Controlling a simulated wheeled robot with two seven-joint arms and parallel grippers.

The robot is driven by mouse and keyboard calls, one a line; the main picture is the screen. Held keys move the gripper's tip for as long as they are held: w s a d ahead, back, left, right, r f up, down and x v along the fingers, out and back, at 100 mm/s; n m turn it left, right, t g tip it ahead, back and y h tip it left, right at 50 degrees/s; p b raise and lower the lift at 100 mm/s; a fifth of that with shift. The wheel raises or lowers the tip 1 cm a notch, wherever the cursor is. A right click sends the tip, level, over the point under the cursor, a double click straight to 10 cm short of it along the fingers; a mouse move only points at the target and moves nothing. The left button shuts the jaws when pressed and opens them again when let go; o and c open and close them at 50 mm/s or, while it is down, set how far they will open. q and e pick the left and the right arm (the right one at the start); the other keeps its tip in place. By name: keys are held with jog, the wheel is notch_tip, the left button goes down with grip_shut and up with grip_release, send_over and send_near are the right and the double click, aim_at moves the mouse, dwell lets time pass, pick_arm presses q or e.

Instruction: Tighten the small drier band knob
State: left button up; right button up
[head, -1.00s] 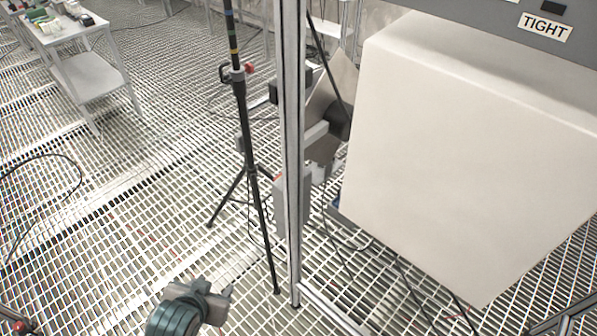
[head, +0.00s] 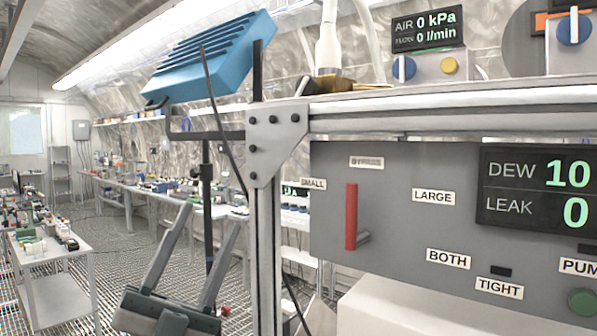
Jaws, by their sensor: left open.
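A grey panel (head: 400,215) fills the right of the head view. It has a red lever handle (head: 351,216) standing upright, with labels SMALL (head: 313,184), LARGE (head: 434,198), BOTH and TIGHT around it. I cannot make out which part is the small drier band knob. Two blue knobs with white pointer bars show higher up, one beside the air display (head: 404,68) and one at the far upper right. My left gripper (head: 210,220) is open and empty, its fingers pointing up, left of the panel and apart from it. My right gripper is not in view.
A metal post (head: 265,240) with a bracket stands between my left gripper and the panel. A blue finned box (head: 210,58) hangs above. A dark display (head: 535,190) reads DEW 10, LEAK 0. A white table (head: 60,285) with small items stands left; grated floor lies open between.

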pick_arm(q)
jog(key=s+d+r+m+g+h, duration=0.1)
jog(key=s+d+r+m+g, duration=0.5)
jog(key=m+g, duration=0.6)
jog(key=s+d+r+m+g+h, duration=0.2)
jog(key=s+d+r+m+g, duration=0.15)
jog(key=d+m+g, duration=0.6)
jog(key=w+a+r+n+t+y, duration=0.1)
jog(key=w+a+r+t+y, duration=0.2)
jog(key=a+r+t+y, duration=0.2)
jog(key=w+a+r+t+y, duration=0.3)
jog(key=a+r+t+y, duration=0.3)
jog(key=a+r+t, duration=0.1)
jog(key=shift+a+r+n+t, duration=0.35)
jog(key=shift+a+t, duration=0.1)
jog(key=shift+a, duration=0.15)
